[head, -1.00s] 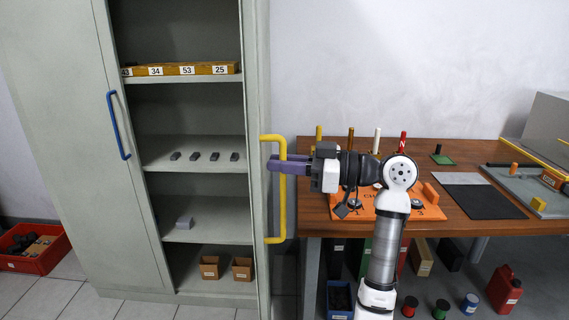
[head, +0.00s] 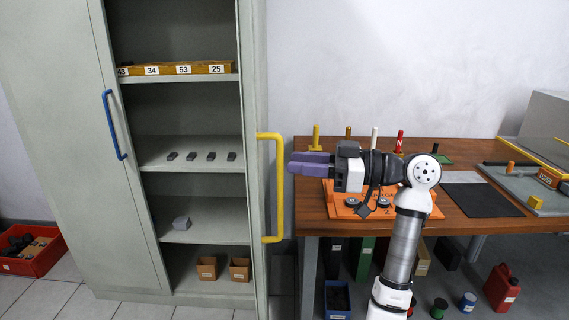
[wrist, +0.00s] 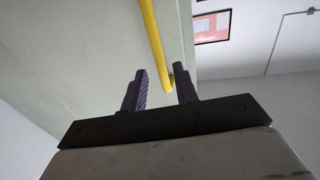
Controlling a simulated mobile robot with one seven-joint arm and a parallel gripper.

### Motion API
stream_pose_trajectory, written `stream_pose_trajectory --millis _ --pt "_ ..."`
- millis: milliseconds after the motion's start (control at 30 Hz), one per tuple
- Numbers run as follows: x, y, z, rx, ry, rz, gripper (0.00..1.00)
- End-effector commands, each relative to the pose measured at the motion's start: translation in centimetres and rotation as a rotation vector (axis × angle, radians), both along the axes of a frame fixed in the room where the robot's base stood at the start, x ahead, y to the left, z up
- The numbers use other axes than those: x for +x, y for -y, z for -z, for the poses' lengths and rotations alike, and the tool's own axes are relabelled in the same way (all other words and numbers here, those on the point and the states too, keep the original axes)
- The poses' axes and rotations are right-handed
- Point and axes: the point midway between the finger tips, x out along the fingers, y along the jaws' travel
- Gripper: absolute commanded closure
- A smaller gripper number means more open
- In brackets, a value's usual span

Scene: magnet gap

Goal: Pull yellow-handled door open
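The yellow handle (head: 280,190) is a tall bar on the yellow-handled door (head: 260,70). That door stands swung out and shows almost edge-on at the cabinet's right, with the shelves exposed. My gripper (head: 291,163) is just right of the handle in the head view, level with its upper half, and its purple fingers are apart. In the wrist view my gripper (wrist: 161,72) is open and empty. The handle (wrist: 154,40) runs beyond the fingertips, its lower end showing between them, and does not appear gripped.
The grey cabinet's left door (head: 60,150) with a blue handle (head: 114,125) is shut. Its shelves hold a numbered strip (head: 180,69), small dark blocks and boxes. A wooden table (head: 465,222) with an orange board (head: 340,208) stands right, close to my arm. A red crate (head: 45,262) is on the floor.

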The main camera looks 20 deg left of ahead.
Motion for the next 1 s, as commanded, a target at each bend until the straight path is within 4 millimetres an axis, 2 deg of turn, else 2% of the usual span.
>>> stream_pose_trajectory --millis 33,200,400,600,1000 --pt "0.4 1.3 0.2 0.001 0.000 0.002 0.71" --pt "1.4 5.0 0.1 0.000 0.000 0.002 0.71" --pt "2.2 7.9 0.0 0.001 0.000 0.001 0.71" --pt "2.4 9.0 0.0 0.001 0.000 0.000 0.71" --pt "2.4 9.0 0.0 0.001 0.000 0.000 0.71"
